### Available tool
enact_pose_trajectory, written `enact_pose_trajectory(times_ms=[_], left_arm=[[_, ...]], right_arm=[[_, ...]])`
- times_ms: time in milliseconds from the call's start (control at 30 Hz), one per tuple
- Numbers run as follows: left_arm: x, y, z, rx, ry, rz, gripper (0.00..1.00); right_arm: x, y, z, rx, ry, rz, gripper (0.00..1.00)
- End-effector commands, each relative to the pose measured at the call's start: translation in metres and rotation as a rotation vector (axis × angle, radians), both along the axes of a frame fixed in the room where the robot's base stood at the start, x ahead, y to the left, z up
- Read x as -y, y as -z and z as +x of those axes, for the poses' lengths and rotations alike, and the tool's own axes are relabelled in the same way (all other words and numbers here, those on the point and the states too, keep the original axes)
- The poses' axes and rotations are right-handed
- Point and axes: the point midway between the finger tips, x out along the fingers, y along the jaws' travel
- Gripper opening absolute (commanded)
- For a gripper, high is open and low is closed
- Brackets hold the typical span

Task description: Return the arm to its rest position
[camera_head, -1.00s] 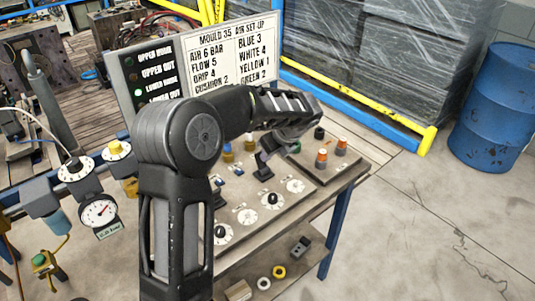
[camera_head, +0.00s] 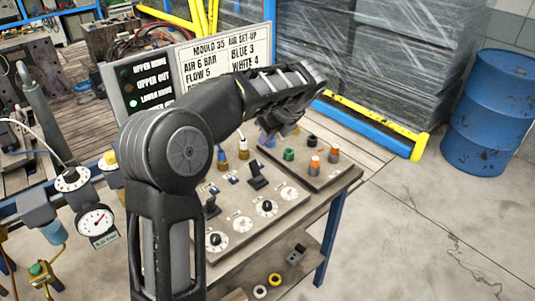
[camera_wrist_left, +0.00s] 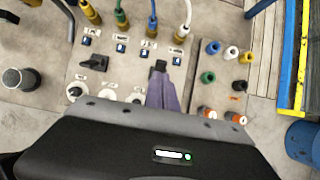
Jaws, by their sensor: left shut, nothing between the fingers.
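My left arm rises from the bottom of the head view, bends at a dark elbow and reaches right over the control panel (camera_head: 275,228). My left gripper (camera_head: 266,138) hangs beneath the wrist above the panel's far side, small and partly hidden. In the left wrist view its purplish fingers (camera_wrist_left: 166,88) are together with nothing between them. Their tips overlap a black lever switch (camera_wrist_left: 158,67) in the picture; the gap cannot be judged. Another black lever (camera_wrist_left: 93,62) is at left. My right gripper is not in view.
The sign board (camera_head: 200,58) stands behind the panel, partly covered by my forearm. A pressure gauge (camera_head: 95,221) is at left. Coloured plugs (camera_head: 314,165) stand on the panel's right part. A blue drum (camera_head: 490,112) stands far right. The floor at right is clear.

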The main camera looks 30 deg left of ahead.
Motion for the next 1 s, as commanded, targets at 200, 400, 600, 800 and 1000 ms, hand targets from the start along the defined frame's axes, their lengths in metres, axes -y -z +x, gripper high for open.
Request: enact_pose_trajectory(times_ms=[200, 400, 600, 800, 1000], left_arm=[[-0.002, -0.013, 0.001, 0.000, 0.000, 0.000, 0.00], [-0.002, -0.014, 0.001, 0.000, 0.000, 0.000, 0.00], [-0.002, -0.013, 0.001, 0.000, 0.000, 0.000, 0.00], [-0.002, -0.013, 0.001, 0.014, -0.023, -0.004, 0.00], [0.022, -0.003, 0.035, 0.246, -0.154, -0.141, 0.00]], right_arm=[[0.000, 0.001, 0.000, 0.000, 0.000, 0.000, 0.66], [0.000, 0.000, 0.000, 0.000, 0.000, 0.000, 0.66], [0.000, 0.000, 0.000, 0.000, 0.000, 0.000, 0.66], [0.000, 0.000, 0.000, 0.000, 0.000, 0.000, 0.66], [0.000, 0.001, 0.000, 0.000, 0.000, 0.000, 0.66]])
